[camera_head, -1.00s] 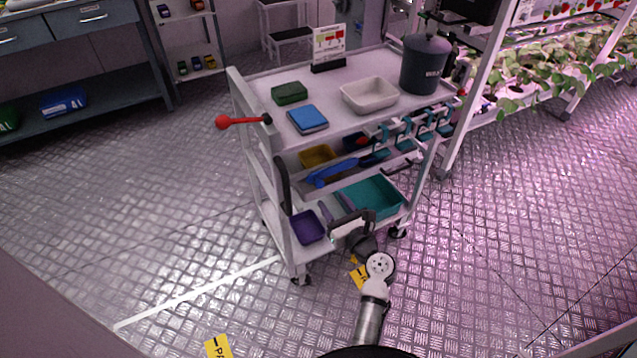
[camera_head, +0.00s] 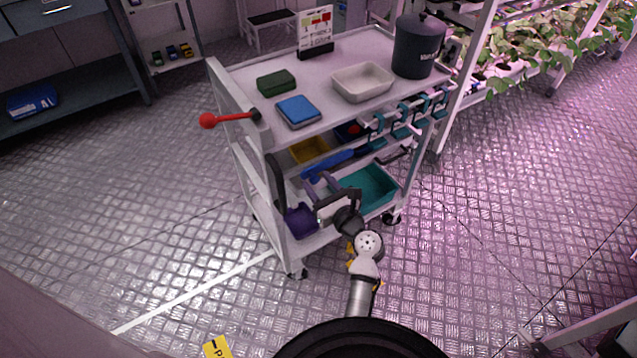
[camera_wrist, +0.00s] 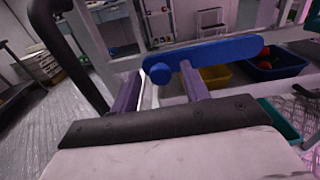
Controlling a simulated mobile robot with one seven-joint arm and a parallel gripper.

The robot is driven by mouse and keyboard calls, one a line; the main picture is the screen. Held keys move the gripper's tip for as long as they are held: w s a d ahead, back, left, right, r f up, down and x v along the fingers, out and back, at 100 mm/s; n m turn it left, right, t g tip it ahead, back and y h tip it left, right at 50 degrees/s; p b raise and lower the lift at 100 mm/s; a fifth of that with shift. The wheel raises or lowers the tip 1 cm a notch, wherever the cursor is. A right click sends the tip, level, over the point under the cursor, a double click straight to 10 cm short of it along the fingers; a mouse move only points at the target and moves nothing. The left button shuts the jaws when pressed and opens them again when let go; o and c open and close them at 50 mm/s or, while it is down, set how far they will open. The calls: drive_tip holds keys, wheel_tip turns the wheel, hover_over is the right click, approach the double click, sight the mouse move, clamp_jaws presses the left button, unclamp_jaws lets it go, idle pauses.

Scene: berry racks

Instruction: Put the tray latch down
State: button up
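The tray latch looks to be the blue bar (camera_head: 346,161) along the front of the cart's middle level, sloping up to the right in the head view. In the wrist view the bar (camera_wrist: 215,54) lies almost level across the picture, with a round blue knob (camera_wrist: 160,73) at its left end. My gripper (camera_head: 317,180) is just below the bar's left end. In the wrist view its two purple fingers (camera_wrist: 162,70) are apart, with their tips near the knob. Nothing is held between them; whether a fingertip touches the bar I cannot tell.
The white cart (camera_head: 236,92) has a red-knobbed lever (camera_head: 208,121) at its left. A yellow bin (camera_head: 309,149) sits behind the bar; a teal bin (camera_head: 372,187) and purple bin (camera_head: 300,221) are below. A black handle (camera_wrist: 62,50) stands close at left. Floor left of the cart is clear.

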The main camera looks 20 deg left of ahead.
clamp_jaws()
drive_tip(key=shift+f, duration=0.1)
